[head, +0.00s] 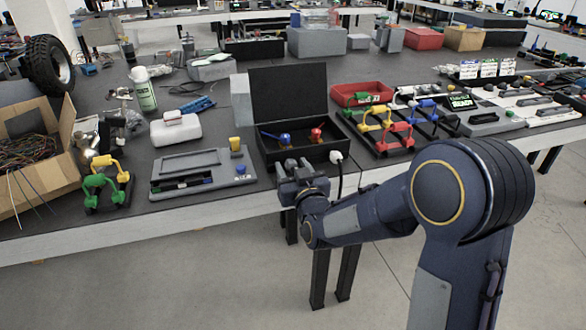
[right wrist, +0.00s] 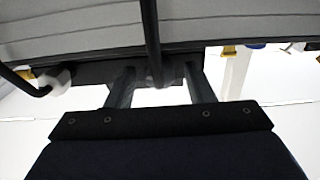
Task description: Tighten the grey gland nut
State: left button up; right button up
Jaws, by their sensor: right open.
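The open black box (head: 262,152) stands at the table's front edge, lid up. My right gripper (head: 292,170) is at its front wall, at the left part. In the right wrist view the two fingers of my right gripper (right wrist: 160,88) are apart. A dark grey part, seemingly the gland nut (right wrist: 158,76), shows between them, with a black cable (right wrist: 151,30) running past it toward the camera. I cannot tell whether the fingers touch it. In the head view the nut is hidden behind the gripper. My left gripper is not in view.
A white fitting (head: 336,157) with a black cable sits right of my gripper on the box front. A grey case (head: 205,162) lies left of the box. Colored handled clamps (head: 395,138) stand to the right. The floor in front is free.

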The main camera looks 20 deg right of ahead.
jog(key=shift+c, duration=0.2)
jog(key=c, duration=0.9)
jog(key=shift+f+m+b, duration=0.1)
jog(key=shift+m+b, duration=0.5)
jog(key=shift+b, duration=0.35)
jog(key=shift+c, duration=0.2)
jog(key=m+b, duration=0.4)
jog(key=b, duration=0.1)
jog(key=m+b, duration=0.5)
jog(key=shift+d+f+m, duration=0.15)
jog(key=shift+m, duration=0.15)
jog(key=m+b, duration=0.2)
jog(key=m, duration=0.1)
jog(key=shift+b, duration=0.4)
jog(key=shift+m+b, duration=0.55)
jog(key=shift+m, duration=0.25)
jog(key=shift+r, duration=0.2)
